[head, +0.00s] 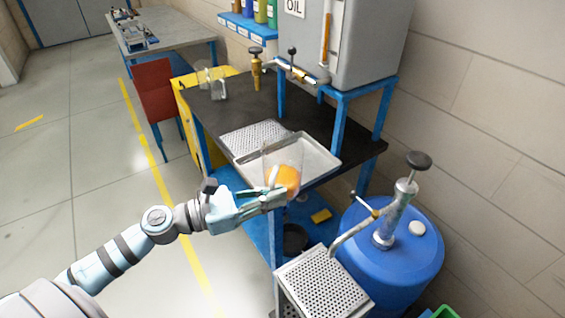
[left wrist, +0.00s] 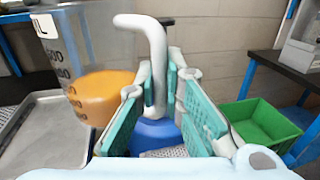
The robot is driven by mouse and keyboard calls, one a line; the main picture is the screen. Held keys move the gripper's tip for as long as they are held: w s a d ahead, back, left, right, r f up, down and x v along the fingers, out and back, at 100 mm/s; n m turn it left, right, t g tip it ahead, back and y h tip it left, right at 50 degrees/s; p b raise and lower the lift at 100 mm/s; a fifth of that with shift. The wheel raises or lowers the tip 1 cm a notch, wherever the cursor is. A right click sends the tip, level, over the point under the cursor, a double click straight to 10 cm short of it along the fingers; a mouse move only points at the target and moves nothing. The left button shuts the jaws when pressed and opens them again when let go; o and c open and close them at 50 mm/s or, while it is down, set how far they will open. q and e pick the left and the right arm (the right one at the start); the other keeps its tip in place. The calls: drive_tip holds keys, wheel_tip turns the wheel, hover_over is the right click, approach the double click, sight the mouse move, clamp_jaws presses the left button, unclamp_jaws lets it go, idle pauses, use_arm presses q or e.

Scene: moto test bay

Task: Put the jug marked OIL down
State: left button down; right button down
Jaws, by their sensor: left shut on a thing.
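The jug (head: 284,179) is clear with orange liquid low inside. In the left wrist view, the jug (left wrist: 98,92) shows dark measuring marks and a partly cut-off label ending in "L". My left gripper (head: 278,198) is shut on its white handle (left wrist: 157,55), which stands upright between the teal fingers (left wrist: 152,115). The jug appears roughly upright at the near edge of a metal tray (head: 318,163) on the dark bench. My right gripper is not in view.
A grey tank (head: 365,45) labelled OIL stands behind. Another clear jug (head: 211,77) stands farther back on the bench (head: 215,113). A perforated plate (head: 255,137) adjoins the tray. A blue drum (head: 390,255) with a pump and a perforated stand (head: 322,284) are at right.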

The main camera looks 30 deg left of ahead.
use_arm(q)
drive_tip(key=w+a+r+n+t+y+p, duration=0.2)
drive_tip(key=w+a+r+n+y+p, duration=0.15)
drive_tip(key=w, duration=0.35)
drive_tip(key=w+a+r+n+t+y+p, duration=0.2)
drive_tip(key=w+a+y+p, duration=0.2)
drive_tip(key=w, duration=0.3)
drive_tip(key=f+b, duration=0.4)
drive_tip(key=f, duration=0.3)
drive_tip(key=f+b, duration=0.5)
drive_tip(key=f, duration=0.1)
drive_tip(key=f+b, duration=0.5)
drive_tip(key=f, duration=0.2)
drive_tip(key=shift+w+d+f, duration=0.2)
drive_tip(key=shift+w+f, duration=0.05)
drive_tip(key=shift+f, duration=0.1)
drive_tip(key=shift+f, duration=0.1)
drive_tip(key=c, duration=1.7)
unclamp_jaws()
